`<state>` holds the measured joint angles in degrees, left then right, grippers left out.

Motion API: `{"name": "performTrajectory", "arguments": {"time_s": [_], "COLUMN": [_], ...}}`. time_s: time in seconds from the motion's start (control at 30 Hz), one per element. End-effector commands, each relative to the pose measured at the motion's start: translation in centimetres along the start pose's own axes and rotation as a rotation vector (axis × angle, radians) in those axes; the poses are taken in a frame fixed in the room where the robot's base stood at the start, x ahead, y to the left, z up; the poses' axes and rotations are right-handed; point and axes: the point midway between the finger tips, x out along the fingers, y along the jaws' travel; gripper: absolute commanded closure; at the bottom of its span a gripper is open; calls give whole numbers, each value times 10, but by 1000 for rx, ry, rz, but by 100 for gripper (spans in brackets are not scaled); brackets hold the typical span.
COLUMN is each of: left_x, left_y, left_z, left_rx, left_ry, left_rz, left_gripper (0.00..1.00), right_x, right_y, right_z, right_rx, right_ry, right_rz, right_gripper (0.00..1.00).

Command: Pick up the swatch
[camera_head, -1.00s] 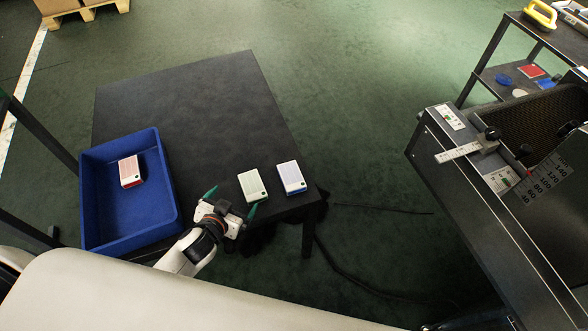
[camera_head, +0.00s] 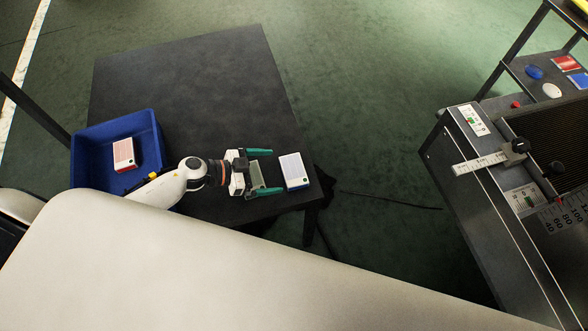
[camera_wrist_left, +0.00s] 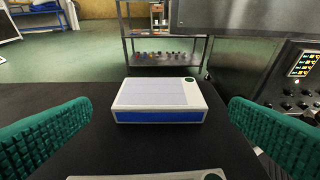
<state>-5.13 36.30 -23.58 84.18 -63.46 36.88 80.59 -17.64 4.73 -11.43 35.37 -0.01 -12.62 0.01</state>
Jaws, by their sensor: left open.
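My left gripper (camera_head: 265,171) is open over the right end of the black table, with its green fingers apart and pointing right. A pale green swatch (camera_head: 256,175) lies partly hidden between the fingers; only its near edge shows at the bottom of the left wrist view (camera_wrist_left: 150,178). A white swatch with a blue side (camera_head: 294,170) lies flat just beyond the fingertips. In the left wrist view this blue-sided swatch (camera_wrist_left: 160,100) is centred ahead between the two fingers. A red-sided swatch (camera_head: 124,154) lies in the blue bin. My right gripper is not in view.
The blue bin (camera_head: 152,126) stands at the table's left side. The black table (camera_head: 190,80) is bare toward the back. A grey machine with a ruler-like gauge (camera_head: 480,164) stands at the right, across open green floor. A shelf rack with coloured pieces (camera_head: 548,75) is behind it.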

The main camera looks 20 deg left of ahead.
Motion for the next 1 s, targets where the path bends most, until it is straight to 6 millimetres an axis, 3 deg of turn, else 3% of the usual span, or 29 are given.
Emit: {"name": "performTrajectory", "arguments": {"time_s": [0.23,0.5,0.83,1.0], "left_x": [21,60,66,65], "left_y": [0,0,0,0], "left_z": [-1,-4,-4,-4], "left_rx": [-1,-2,0,0], "left_ry": [-2,-3,0,0], "left_rz": [1,2,2,2], "left_gripper": [0,0,0,28], "right_x": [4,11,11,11], "right_y": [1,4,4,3], "right_z": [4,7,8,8], "right_rx": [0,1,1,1], "right_ry": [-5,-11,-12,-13], "right_rz": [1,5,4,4], "right_gripper": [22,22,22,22]}}
